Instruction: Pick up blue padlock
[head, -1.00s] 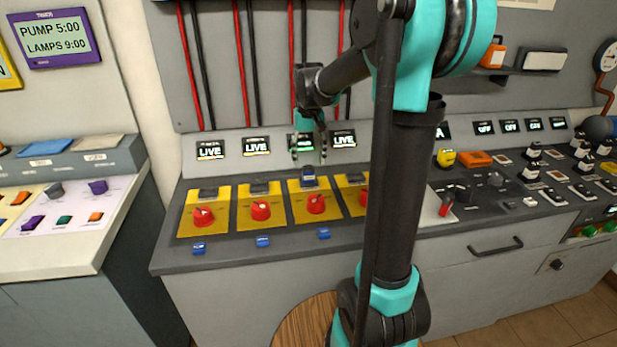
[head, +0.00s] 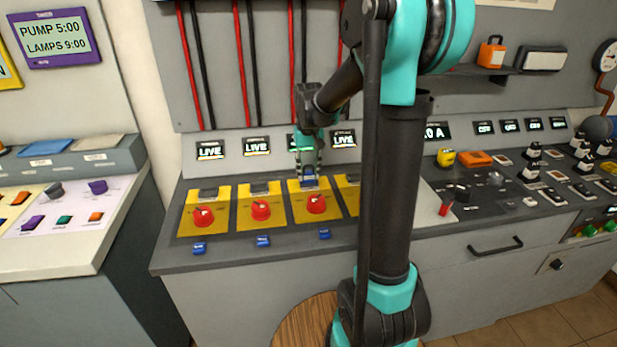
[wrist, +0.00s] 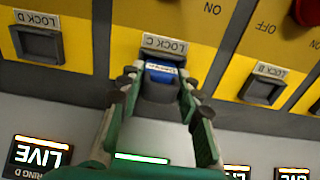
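The blue padlock (head: 309,180) sits at the black lock recess labelled LOCK C, at the top of the third yellow panel (head: 330,208). It also shows in the wrist view (wrist: 161,73), a small blue block with a pale label strip. My gripper (head: 308,172) reaches down over it from above. In the wrist view my gripper's (wrist: 162,90) fingers stand on both sides of the padlock, very near it. The fingers look spread, and firm contact does not show. The padlock's lower part is hard to make out in both views.
Red rotary knobs (head: 316,203) stand on the yellow panels just in front. LIVE displays (head: 256,146) line the upright panel behind. The neighbouring recess, LOCK B (wrist: 263,90), is empty.

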